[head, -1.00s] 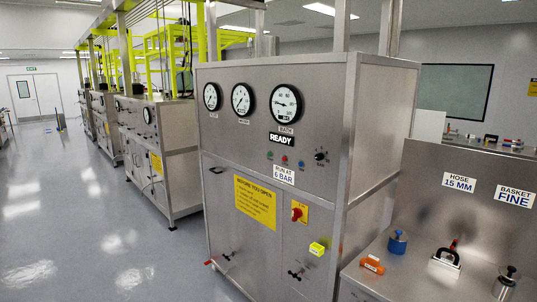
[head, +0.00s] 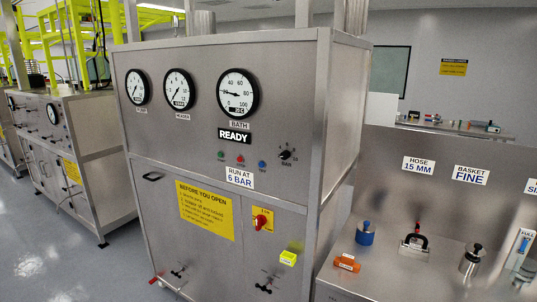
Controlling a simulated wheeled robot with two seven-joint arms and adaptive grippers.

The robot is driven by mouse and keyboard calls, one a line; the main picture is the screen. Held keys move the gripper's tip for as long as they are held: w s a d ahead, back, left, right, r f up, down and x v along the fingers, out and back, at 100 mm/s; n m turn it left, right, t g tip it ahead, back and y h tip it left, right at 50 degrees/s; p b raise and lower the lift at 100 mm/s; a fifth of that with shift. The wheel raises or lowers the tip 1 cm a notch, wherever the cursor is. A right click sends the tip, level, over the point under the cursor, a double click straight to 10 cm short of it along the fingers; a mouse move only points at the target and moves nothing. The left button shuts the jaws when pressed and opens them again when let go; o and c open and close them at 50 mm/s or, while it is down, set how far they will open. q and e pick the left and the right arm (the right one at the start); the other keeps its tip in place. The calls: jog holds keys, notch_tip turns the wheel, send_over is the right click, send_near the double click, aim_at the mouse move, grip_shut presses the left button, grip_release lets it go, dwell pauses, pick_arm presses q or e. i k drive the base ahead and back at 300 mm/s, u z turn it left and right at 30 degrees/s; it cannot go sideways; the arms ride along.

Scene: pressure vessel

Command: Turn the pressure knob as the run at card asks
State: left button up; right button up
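The pressure knob (head: 286,155) is a small black dial with a ring of numbers around it. It sits on the upper right of the steel cabinet front, right of the green, red and blue buttons. Its exact setting is too small to read. The run at card (head: 240,178) reads "RUN AT 6 BAR" and is fixed below the buttons. The display (head: 234,137) reads "READY". Neither of my grippers shows in the head view.
Gauges (head: 238,93) line the cabinet top. A red rotary switch (head: 262,219) on yellow and a yellow notice (head: 206,209) are below. Floor at left is clear.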

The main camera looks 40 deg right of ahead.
aim_at(284, 156)
jog(key=z, duration=0.55)
jog(key=i, duration=1)
jog(key=z, duration=0.75)
